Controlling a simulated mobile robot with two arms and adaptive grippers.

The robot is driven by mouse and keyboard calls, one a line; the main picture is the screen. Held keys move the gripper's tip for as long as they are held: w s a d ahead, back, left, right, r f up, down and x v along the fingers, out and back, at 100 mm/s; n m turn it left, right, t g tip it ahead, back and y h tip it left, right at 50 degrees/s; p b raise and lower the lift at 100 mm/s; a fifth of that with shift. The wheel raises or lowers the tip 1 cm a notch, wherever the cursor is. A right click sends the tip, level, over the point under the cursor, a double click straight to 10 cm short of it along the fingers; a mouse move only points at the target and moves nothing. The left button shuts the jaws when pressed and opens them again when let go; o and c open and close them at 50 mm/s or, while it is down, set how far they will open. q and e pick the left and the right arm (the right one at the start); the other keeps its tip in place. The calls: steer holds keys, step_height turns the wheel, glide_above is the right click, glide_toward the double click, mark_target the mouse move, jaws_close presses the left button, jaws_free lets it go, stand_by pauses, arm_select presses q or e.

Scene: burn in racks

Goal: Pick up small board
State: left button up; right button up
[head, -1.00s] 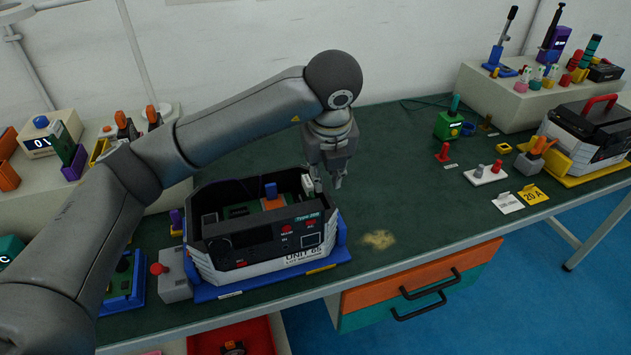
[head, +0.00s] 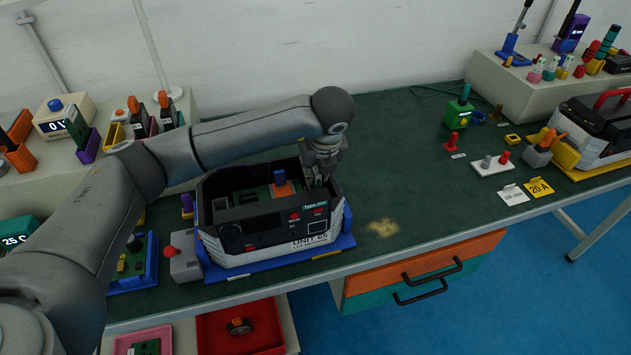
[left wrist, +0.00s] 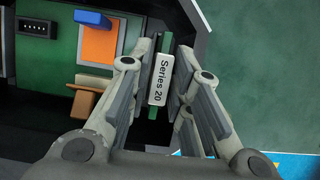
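A small green board (left wrist: 166,45) with a white "Series 20" label stands on edge inside the open case of the unit (head: 270,222), near its right wall. My left gripper (left wrist: 163,62) points down over it, with one finger on each side of the labelled top edge. The fingers look open, close to the label; I cannot tell whether they touch it. In the head view my left gripper (head: 319,180) reaches into the right end of the case and mostly hides the board. My right gripper is not in view.
In the case, a larger green board carries an orange block (left wrist: 100,45) with a blue part. A grey box with a red knob (head: 183,262) stands left of the unit. A red tray (head: 262,322) sits below the bench edge.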

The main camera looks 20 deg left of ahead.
arm_select(q)
steer(key=shift+w+f, duration=0.1)
steer(key=shift+f, duration=0.1)
jaws_close()
